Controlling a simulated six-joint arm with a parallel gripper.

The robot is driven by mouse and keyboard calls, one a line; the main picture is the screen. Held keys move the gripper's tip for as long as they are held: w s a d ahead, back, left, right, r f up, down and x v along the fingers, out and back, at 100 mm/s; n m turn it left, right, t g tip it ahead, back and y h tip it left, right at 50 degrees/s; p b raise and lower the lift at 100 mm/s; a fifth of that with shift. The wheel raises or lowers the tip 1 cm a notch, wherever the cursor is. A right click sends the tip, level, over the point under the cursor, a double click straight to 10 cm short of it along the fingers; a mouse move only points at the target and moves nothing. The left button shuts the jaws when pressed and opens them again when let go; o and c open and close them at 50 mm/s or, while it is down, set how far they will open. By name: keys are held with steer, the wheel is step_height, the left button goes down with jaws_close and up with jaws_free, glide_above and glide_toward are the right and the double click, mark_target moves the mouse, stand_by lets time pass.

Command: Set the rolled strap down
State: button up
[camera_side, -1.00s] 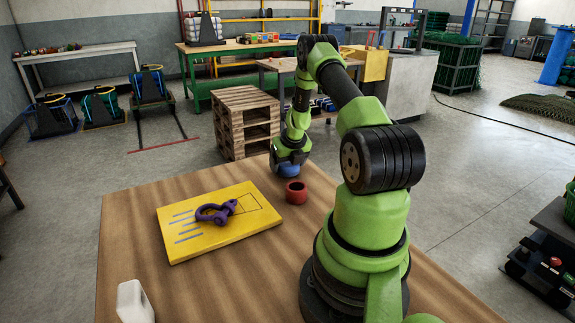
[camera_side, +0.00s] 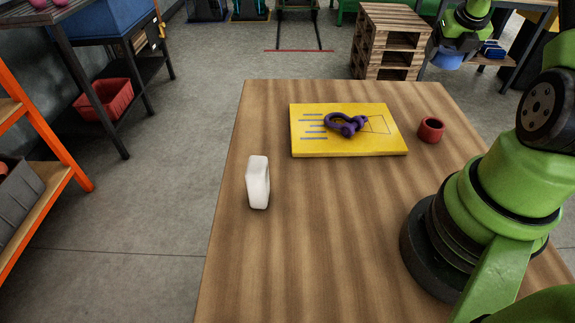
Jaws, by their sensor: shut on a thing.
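My gripper (camera_side: 455,46) is at the top right, near the table's far right corner. It is shut on a round blue thing, which I take to be the rolled strap (camera_side: 447,62). The strap appears clear of the tabletop, just past its far edge in the picture; its height is hard to judge. The fingers are small and partly hidden.
On the wooden table (camera_side: 330,230) lies a yellow board (camera_side: 350,148) with a purple shackle (camera_side: 346,124) on it. A red ring-like piece (camera_side: 431,129) stands right of the board. A white block (camera_side: 258,182) stands at left. The front middle is clear.

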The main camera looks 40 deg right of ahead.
steer(key=r, duration=0.2)
steer(key=shift+w+a+r, duration=0.2)
steer(key=shift+w+r, duration=0.05)
steer(key=shift+r, duration=0.1)
steer(key=w+a+n+g+y, duration=0.1)
steer(key=w+a+n+y, duration=0.25)
steer(key=a+n, duration=0.6)
steer(key=w+a+f+n+y, duration=0.15)
steer(key=w+a+n, duration=0.45)
steer(key=a, duration=0.7)
steer(key=w+a+n+g+y, duration=0.1)
steer(key=w+a+n+y, duration=0.25)
steer(key=a+n, duration=0.65)
steer(key=r+n+g+h, duration=0.1)
steer(key=n+g+h, duration=0.5)
steer(key=n, duration=1.9)
glide_above(288, 291)
steer(key=shift+m+t+h, duration=0.25)
steer(key=shift+t+h, duration=0.15)
steer(key=shift+h, duration=0.05)
steer(key=f, duration=0.6)
steer(key=w+f, duration=0.1)
steer(key=f, duration=0.3)
steer(key=shift+a, duration=0.2)
steer(key=shift+f, duration=2.35)
steer(key=shift+f, duration=0.15)
